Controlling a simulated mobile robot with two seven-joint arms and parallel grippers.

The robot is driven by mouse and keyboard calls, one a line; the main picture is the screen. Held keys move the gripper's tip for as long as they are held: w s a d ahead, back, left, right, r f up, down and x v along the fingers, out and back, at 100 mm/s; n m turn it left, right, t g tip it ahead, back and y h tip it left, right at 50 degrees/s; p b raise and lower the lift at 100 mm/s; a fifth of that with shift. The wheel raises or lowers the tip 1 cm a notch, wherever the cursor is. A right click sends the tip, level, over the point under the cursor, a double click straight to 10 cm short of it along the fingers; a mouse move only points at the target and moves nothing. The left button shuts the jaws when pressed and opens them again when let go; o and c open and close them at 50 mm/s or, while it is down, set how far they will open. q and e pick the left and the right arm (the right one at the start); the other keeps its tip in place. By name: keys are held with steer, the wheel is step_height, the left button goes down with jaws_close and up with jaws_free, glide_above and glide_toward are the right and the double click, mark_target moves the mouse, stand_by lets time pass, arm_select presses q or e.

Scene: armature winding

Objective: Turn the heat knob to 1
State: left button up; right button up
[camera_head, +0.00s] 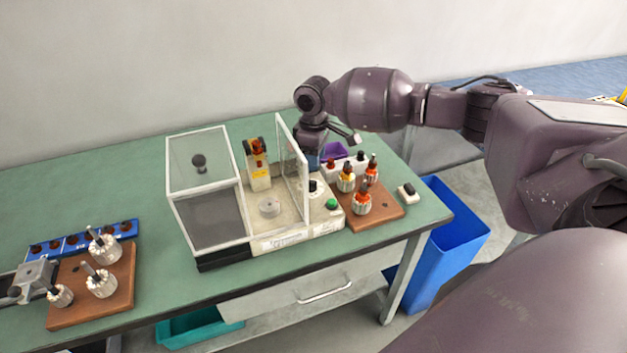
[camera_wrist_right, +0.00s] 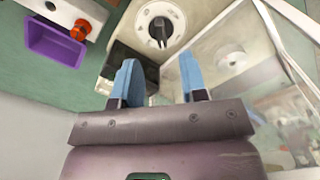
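The heat knob is a dark pointer on a round white dial on the winding machine's cream top. In the head view the knob (camera_head: 313,186) sits beside the open clear door; in the right wrist view the knob (camera_wrist_right: 160,28) is at the top centre. The dial's markings are too small to read. My right gripper (camera_head: 313,160) hangs behind the dial in the head view. In the right wrist view its blue fingers (camera_wrist_right: 158,75) are apart with nothing between them, and the knob lies beyond the fingertips, apart from them. My left gripper is not in view.
The clear door (camera_head: 293,170) stands upright close beside my right gripper. A green button (camera_head: 331,204) is near the dial. A wooden board (camera_head: 385,212) with several armatures stands at right, with a purple bin (camera_head: 333,150) behind. The table's left back is clear.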

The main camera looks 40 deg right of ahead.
mark_target(314, 181)
step_height(314, 181, down, 8)
steer(key=shift+r+b, duration=0.1)
steer(key=shift+b, duration=0.3)
jaws_close()
